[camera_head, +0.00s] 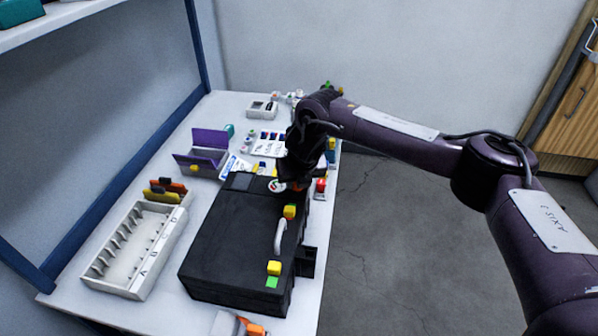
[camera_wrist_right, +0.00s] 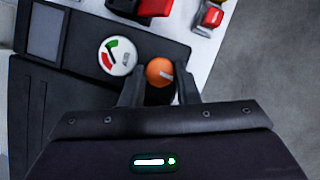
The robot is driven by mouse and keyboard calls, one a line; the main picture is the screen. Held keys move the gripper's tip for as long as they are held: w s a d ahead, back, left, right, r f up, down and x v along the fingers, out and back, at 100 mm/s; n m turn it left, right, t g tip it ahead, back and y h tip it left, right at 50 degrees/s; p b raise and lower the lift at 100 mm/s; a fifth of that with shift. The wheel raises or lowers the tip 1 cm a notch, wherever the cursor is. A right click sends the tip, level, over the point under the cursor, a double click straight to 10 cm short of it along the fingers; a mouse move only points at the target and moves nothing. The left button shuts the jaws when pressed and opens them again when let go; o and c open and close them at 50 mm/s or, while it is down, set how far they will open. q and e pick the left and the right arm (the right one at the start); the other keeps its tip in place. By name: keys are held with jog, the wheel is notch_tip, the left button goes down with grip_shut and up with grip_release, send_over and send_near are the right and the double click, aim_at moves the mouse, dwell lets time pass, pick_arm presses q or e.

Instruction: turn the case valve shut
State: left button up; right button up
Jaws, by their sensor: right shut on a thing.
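The black case (camera_head: 225,245) lies closed on the white table, with a grey handle (camera_head: 280,236) and yellow latches on its right side. In the right wrist view, the case valve is an orange knob (camera_wrist_right: 159,71) with a pale line on its top. My right gripper (camera_wrist_right: 158,92) has its two dark fingers on either side of the knob, shut on it. A round gauge (camera_wrist_right: 117,56) with green and red bands sits just left of the knob; it also shows in the head view (camera_head: 277,186). In the head view my right gripper (camera_head: 297,178) hides most of the knob. My left gripper is not in view.
A white divided tray (camera_head: 133,250) stands left of the case. A purple open box (camera_head: 205,150), cards and small bottles stand behind it. A red-topped item (camera_head: 320,187) is close right of my right gripper. An orange item (camera_head: 254,329) lies at the front edge.

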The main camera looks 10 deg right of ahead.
jog(key=shift+a+r+m+h+p, duration=0.15)
jog(key=shift+r+m+h+p, duration=0.15)
jog(key=shift+m+p, duration=0.6)
jog(key=m+h+p, duration=0.1)
jog(key=m+p, duration=0.1)
jog(key=m, duration=0.1)
jog(key=m+g+h+p, duration=0.1)
jog(key=m, duration=0.1)
jog(key=shift+a+f+m+p, duration=0.15)
jog(key=shift+f+m+p, duration=0.05)
jog(key=shift+m+p, duration=0.2)
pick_arm(q)
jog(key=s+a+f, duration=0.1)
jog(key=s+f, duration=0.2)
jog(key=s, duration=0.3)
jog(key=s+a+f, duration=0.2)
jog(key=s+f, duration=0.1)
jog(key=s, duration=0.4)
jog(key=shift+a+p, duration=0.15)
jog(key=shift+p, duration=0.15)
pick_arm(e)
jog(key=shift+w+f+m+h, duration=0.1)
jog(key=shift+m+h, duration=0.3)
jog(key=shift+m, duration=0.4)
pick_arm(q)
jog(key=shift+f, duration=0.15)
pick_arm(e)
jog(key=o, duration=1)
jog(key=shift+c, duration=0.2)
